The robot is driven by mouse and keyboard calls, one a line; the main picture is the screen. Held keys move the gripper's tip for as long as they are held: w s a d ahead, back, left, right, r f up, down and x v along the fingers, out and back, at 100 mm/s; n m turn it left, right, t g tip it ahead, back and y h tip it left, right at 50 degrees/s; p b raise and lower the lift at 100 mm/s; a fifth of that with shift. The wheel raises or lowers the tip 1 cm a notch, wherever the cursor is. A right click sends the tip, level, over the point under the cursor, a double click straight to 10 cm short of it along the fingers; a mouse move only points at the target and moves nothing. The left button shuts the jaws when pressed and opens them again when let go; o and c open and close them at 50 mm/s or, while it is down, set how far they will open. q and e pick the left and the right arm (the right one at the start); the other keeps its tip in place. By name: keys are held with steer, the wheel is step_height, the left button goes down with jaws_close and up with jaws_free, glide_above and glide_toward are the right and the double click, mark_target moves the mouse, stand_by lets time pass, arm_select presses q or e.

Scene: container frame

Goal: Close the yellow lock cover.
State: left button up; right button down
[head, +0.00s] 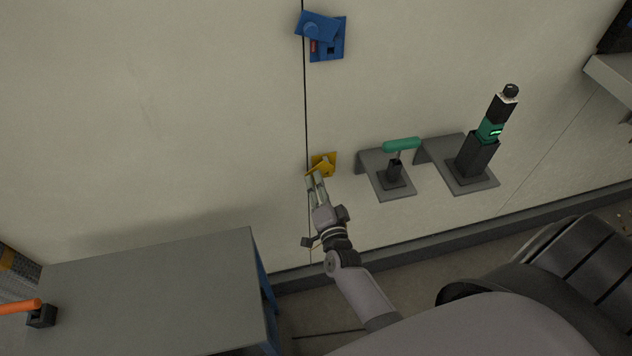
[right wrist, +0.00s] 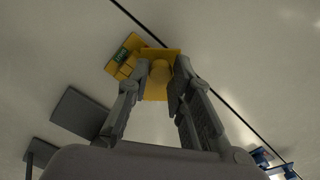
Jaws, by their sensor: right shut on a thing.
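The yellow lock cover (head: 326,164) is on the pale wall panel, at the dark vertical seam. In the right wrist view its yellow plate (right wrist: 160,85) is between the fingertips, and a yellow base with a small green label (right wrist: 122,56) shows behind it to the left. My right gripper (head: 314,180) reaches up to it from below. In the right wrist view my right gripper (right wrist: 163,72) is shut on the cover plate. The cover appears swung out from its base; the exact angle is hard to tell. My left gripper is not in view.
A blue lock (head: 321,36) is higher on the same seam. A green-handled tool (head: 401,145) and a black and green tool (head: 486,135) stand in grey brackets to the right. A grey table (head: 150,295) with an orange-handled tool (head: 22,307) is lower left.

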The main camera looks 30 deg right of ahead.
steer(key=shift+s+d+f+n+p, duration=0.2)
steer(key=shift+d+n, duration=0.35)
steer(key=shift+n, duration=1.1)
steer(key=shift+s+d+f+n+p, duration=0.15)
steer(key=shift+d+f+n, duration=0.3)
steer(key=shift+n, duration=1.15)
steer(key=shift+s+d+f+n+p, duration=0.15)
steer(key=shift+d+n, duration=0.45)
steer(key=shift+n, duration=1.05)
steer(key=c, duration=1.4)
jaws_free()
steer(key=v, duration=1.2)
steer(key=shift+d, duration=0.1)
